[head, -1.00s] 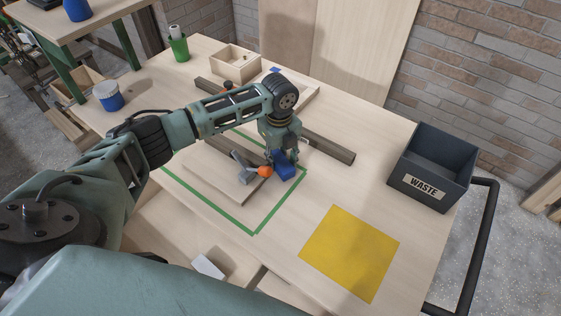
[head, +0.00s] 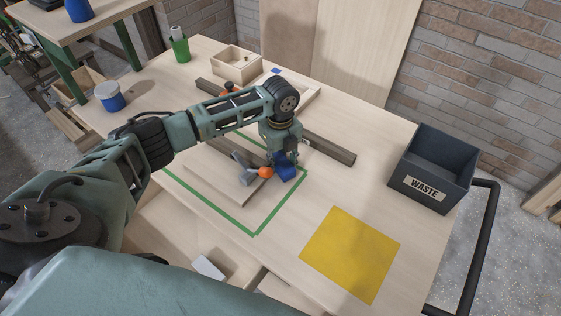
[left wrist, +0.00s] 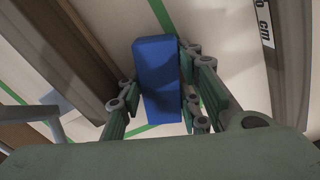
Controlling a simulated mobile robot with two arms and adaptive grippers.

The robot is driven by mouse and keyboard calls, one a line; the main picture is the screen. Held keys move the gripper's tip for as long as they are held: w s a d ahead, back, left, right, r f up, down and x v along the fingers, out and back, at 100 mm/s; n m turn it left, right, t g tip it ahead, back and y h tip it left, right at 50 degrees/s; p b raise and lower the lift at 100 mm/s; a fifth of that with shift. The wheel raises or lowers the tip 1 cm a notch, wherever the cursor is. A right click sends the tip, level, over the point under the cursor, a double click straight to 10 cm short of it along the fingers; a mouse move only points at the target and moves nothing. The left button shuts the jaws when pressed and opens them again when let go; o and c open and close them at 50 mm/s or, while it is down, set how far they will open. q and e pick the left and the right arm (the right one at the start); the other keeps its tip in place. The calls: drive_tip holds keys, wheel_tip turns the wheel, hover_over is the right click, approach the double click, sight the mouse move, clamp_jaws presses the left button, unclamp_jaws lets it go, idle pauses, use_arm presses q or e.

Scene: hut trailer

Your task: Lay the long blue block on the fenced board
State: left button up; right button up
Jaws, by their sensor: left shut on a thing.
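The long blue block (head: 286,173) is between the fingers of my left gripper (head: 284,158), near the right corner of the green outline. In the left wrist view the block (left wrist: 157,80) sits between the fingers of the left gripper (left wrist: 160,98), which is shut on it. I cannot tell whether its underside touches the table. A pale board (head: 208,181) lies inside the green outline, left of the block. A grey clamp-like piece with an orange knob (head: 266,172) stands over it, close to the block. I cannot tell for certain whether this is the fenced board. My right gripper is not in view.
A long brown rail (head: 330,146) lies behind the gripper. A wooden box (head: 237,62), a green cup (head: 179,49) and a blue-and-white tub (head: 109,96) stand farther back. A yellow mat (head: 350,253) lies clear at the right front, near a dark waste bin (head: 433,167).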

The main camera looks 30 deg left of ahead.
sight(282, 161)
use_arm(q)
drive_tip(key=r, duration=0.2)
drive_tip(key=r+b, duration=0.1)
drive_tip(key=r, duration=0.1)
drive_tip(key=shift+d+r, duration=0.1)
drive_tip(key=shift+d, duration=0.3)
drive_tip(key=s+d+r+b, duration=0.1)
drive_tip(key=s+d+r, duration=0.1)
drive_tip(key=d+r, duration=0.4)
drive_tip(key=d, duration=0.4)
drive_tip(key=shift+s+d+r, duration=0.3)
drive_tip(key=shift+s+r, duration=0.05)
drive_tip(key=shift+s, duration=0.05)
drive_tip(key=s+a+r+n, duration=0.1)
drive_tip(key=s+r+n, duration=0.1)
drive_tip(key=s+n, duration=0.5)
drive_tip(key=s+a+r+n, duration=0.2)
drive_tip(key=s+n, duration=0.6)
drive_tip(key=n, duration=0.9)
drive_tip(key=shift+r, duration=0.5)
drive_tip(key=shift+s+f, duration=0.15)
drive_tip(key=shift+d, duration=0.1)
